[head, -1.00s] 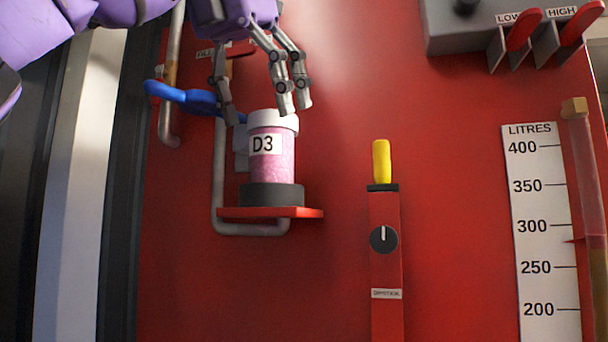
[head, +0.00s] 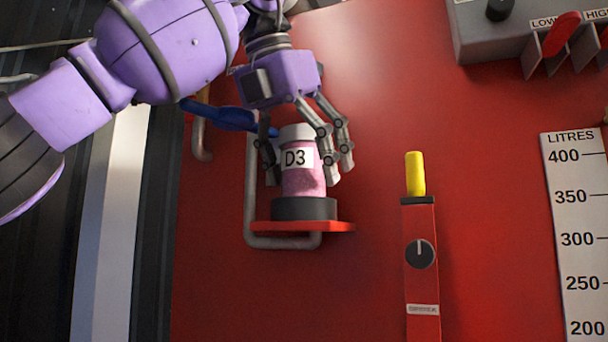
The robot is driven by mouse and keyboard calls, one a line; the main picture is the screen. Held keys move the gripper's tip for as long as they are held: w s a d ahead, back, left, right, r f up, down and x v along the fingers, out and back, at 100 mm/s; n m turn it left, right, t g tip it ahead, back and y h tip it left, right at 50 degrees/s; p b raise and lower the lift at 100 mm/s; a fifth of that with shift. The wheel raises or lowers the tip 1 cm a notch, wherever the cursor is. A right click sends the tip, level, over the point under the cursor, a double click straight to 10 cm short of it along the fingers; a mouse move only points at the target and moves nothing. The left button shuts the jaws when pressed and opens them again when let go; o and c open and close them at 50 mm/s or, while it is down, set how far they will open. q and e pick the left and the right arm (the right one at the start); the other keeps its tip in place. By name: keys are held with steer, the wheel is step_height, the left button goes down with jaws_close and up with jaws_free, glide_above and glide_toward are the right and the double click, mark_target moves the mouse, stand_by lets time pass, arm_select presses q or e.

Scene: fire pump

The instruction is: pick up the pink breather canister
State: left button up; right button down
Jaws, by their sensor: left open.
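The pink breather canister (head: 304,182) has a white lid and a white label reading D3. It stands in a dark round base (head: 304,208) on a small red shelf (head: 262,227) fixed to the red panel. It looks slightly tilted in the picture. My left gripper (head: 308,174) comes down from above with its fingers on both sides of the canister's upper half. It is open, and I cannot tell whether any finger touches the canister. The gripper's fingers cover part of its edges. My right gripper is not in view.
A blue lever handle (head: 218,116) is just left of the gripper, partly hidden by my arm. A grey pipe (head: 250,200) runs behind and under the shelf. A yellow-topped dipstick (head: 415,174) stands to the right, with bare red panel between. A litres scale (head: 580,240) is farther right.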

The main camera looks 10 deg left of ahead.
arm_select(q)
steer(key=shift+s, duration=0.1)
steer(key=c, duration=1.5)
steer(key=shift+r, duration=0.1)
